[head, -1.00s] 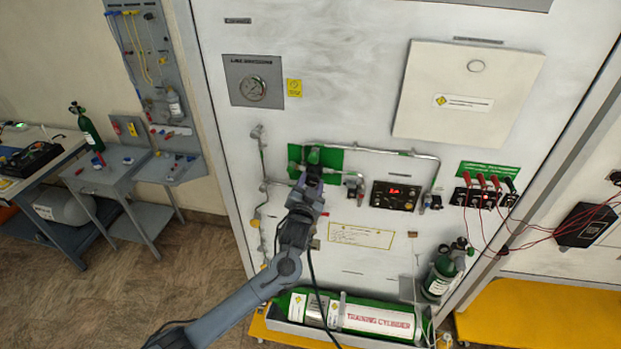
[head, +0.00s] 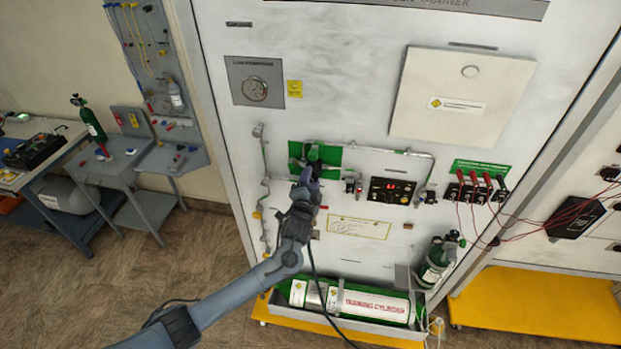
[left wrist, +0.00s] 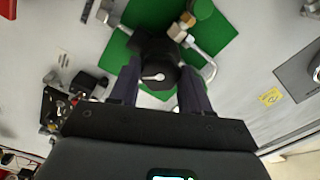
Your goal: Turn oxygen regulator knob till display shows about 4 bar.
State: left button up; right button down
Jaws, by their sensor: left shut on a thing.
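The regulator knob (left wrist: 160,74) is black with a pale pointer mark and sits in front of a green plate, which also shows in the head view (head: 328,156). My left gripper (left wrist: 157,88) is shut on the knob, with one finger on each side of it. In the head view the left gripper (head: 309,174) covers most of the knob. The display (head: 391,190) is a dark box with small red digits, right of the green plate; the digits are too small to read. My right gripper is in neither view.
A round gauge (head: 254,90) sits at the panel's upper left. Metal pipes (head: 395,151) run beside the green plate. A training cylinder (head: 372,304) lies in a tray below. Red leads (head: 487,200) hang at the right.

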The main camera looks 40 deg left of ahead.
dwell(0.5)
pick_arm(q)
jog(key=o, duration=1.1)
jog(key=shift+c, duration=0.2)
jog(key=b+v, duration=0.2)
jog(key=v, duration=0.9)
jog(key=shift+w+f, duration=0.1)
